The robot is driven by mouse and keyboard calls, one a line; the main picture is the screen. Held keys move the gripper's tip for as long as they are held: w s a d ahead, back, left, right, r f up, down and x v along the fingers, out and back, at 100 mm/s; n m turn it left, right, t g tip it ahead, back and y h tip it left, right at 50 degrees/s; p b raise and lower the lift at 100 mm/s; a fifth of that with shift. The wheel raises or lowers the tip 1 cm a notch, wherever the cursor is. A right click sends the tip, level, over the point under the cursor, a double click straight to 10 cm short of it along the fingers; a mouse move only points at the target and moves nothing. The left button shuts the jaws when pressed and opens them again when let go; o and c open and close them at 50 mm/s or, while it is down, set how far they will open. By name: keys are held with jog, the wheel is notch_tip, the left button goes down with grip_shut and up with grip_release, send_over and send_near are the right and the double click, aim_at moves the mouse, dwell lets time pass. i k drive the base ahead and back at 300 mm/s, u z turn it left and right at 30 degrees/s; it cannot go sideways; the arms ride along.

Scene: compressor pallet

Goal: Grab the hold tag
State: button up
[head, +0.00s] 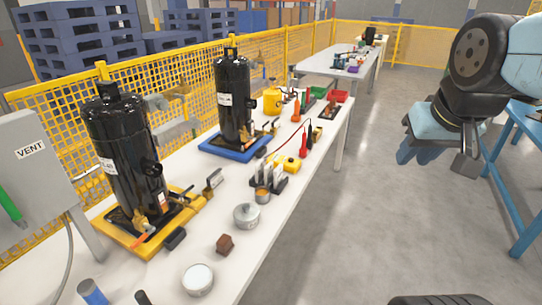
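I cannot pick out a hold tag with certainty. A small dark rack (281,182) on the white table holds several upright white pieces, too small to read. Two black cylinders carry small white labels: the near cylinder (124,150) stands on a yellow base and the far cylinder (234,100) on a blue base. My gripper (437,158) hangs over the floor at the right, well apart from the table and its objects. Nothing is seen in it, and the gap between its fingers does not show clearly.
A grey VENT box (35,165) stands left. Yellow mesh fence (185,75) runs behind. Floor (350,230) right of the table is clear.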

aim_at(259, 168)
jog(key=z, duration=0.15)
jog(key=i, duration=1)
jog(key=u, duration=0.1)
